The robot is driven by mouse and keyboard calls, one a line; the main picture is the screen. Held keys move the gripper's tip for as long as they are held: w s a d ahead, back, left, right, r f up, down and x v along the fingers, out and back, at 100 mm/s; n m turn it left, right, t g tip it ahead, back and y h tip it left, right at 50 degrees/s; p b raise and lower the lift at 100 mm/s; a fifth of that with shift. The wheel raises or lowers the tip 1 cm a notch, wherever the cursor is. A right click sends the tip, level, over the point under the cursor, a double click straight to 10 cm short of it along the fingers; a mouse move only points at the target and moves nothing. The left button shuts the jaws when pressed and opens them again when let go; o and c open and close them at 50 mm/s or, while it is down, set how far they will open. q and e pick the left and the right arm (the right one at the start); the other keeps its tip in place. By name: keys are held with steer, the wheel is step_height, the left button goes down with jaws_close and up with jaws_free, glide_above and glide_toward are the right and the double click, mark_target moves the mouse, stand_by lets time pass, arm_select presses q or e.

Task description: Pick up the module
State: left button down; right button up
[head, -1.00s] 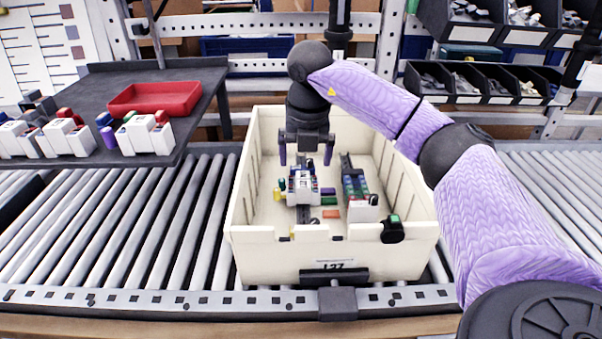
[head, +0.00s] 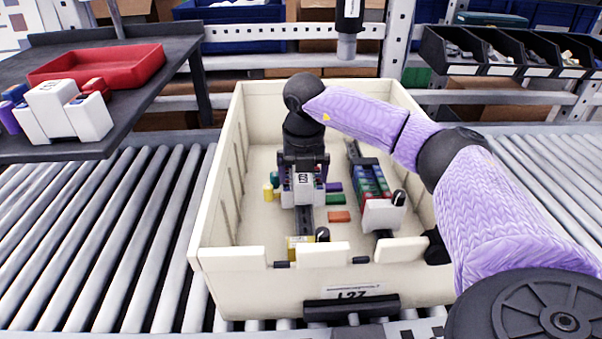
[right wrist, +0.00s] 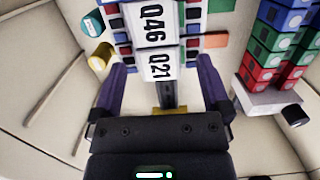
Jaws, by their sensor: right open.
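A white module (head: 303,190) with coloured terminals along its sides sits on a dark rail (head: 306,219) inside the cream bin (head: 225,257). My right gripper (head: 302,176) is open, pointing down at the module, with one finger on each side of it. My left gripper is not in view.
A second rail with red, green and blue blocks (head: 370,180) and a white end piece (head: 383,212) lies to the right. Loose coloured pieces, including an orange one (head: 339,216), lie on the bin floor. The bin walls enclose the gripper. A dark tool (head: 348,28) hangs behind.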

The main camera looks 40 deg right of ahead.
steer(key=shift+c, duration=1)
steer(key=c, duration=1)
jaws_close()
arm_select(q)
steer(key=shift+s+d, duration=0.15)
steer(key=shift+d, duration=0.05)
